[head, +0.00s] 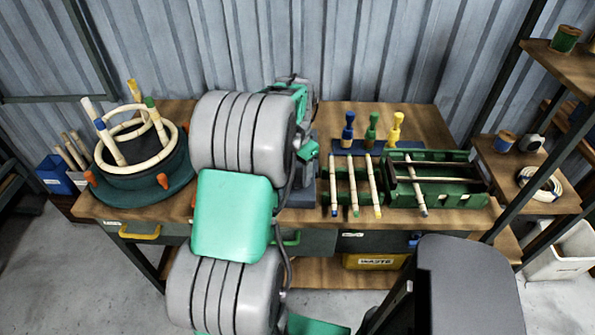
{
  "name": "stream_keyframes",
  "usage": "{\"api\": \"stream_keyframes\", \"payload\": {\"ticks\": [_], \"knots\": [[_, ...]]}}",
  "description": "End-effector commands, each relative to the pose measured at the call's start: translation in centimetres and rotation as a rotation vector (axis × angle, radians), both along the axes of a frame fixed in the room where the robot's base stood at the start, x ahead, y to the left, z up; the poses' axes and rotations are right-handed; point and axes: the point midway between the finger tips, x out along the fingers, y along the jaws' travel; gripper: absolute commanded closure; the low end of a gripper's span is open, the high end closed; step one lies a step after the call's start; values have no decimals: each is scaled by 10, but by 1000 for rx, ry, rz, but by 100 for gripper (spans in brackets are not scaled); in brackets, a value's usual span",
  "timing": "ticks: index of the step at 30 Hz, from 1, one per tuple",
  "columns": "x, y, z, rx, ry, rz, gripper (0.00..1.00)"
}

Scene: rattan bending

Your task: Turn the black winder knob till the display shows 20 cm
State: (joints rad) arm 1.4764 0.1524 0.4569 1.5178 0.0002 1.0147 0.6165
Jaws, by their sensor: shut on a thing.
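The black winder knob and its display do not show; my own arm, large in the middle of the head view, covers that stretch of the bench. Part of a dark grey-blue housing (302,193) shows just right of my arm on the bench, and I cannot tell whether it belongs to the winder. My wrist parts show behind the big grey arm link, over the middle of the bench. My gripper's fingers are hidden behind the arm, so what they touch does not show.
On the wooden bench (350,115), a round dark green former (135,180) with rattan rings stands left. Right are a blue rack (360,147) with colored pegs, several rattan sticks and a green slotted tray (455,188). A grey seat (465,285) stands in front.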

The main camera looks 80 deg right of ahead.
Motion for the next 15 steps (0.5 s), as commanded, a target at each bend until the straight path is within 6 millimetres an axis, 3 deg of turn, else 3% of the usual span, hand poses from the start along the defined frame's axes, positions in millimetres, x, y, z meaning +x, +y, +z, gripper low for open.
{"api": "stream_keyframes", "payload": {"ticks": [6,7,15], "knots": [[1,0,1,0,-1,3,83],[1,0,1,0,-1,3,41],[0,0,0,0,-1,1,21]]}}
